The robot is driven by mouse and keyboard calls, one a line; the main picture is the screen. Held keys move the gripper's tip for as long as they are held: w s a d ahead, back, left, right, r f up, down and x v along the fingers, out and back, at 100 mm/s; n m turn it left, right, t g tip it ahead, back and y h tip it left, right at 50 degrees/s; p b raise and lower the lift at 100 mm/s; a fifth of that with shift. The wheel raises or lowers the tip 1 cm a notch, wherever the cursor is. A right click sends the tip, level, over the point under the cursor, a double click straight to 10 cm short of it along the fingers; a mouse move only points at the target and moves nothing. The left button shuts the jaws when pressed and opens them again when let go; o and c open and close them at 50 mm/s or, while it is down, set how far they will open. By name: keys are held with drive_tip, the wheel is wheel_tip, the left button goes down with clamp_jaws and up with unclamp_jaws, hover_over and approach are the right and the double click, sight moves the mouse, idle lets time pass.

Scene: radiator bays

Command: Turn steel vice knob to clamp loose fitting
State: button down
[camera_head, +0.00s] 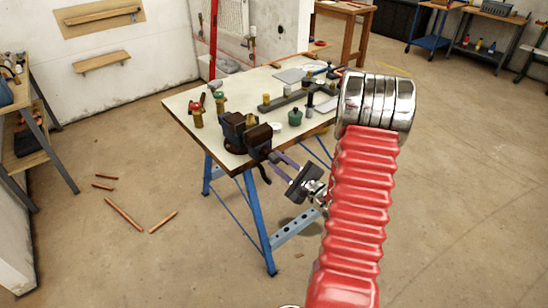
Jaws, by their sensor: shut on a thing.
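The dark vice (233,133) is mounted at the near corner of the workbench. A small brass-coloured fitting (250,120) shows at the top between its jaws; whether the jaws touch it is too small to tell. My gripper (273,159) reaches in from the lower right to the front end of the vice. Its two purple-grey fingers are shut on the vice knob, which is mostly hidden by the fingers and the vice. A dark bar (265,175) hangs down just left of the fingers.
Blue trestle legs (257,222) stand below my gripper. Copper pipes (123,214) lie on the floor at left. Open floor lies at right.

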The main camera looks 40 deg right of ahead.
drive_tip(key=m, duration=0.3)
drive_tip(key=shift+s+a+f+m, duration=0.1)
drive_tip(key=shift+s+f+m, duration=0.05)
drive_tip(key=shift+f+m, duration=0.2)
drive_tip(key=c, duration=1.6)
unclamp_jaws()
drive_tip(key=shift+r, duration=0.1)
drive_tip(key=shift+c, duration=0.2)
drive_tip(key=shift+r, duration=0.1)
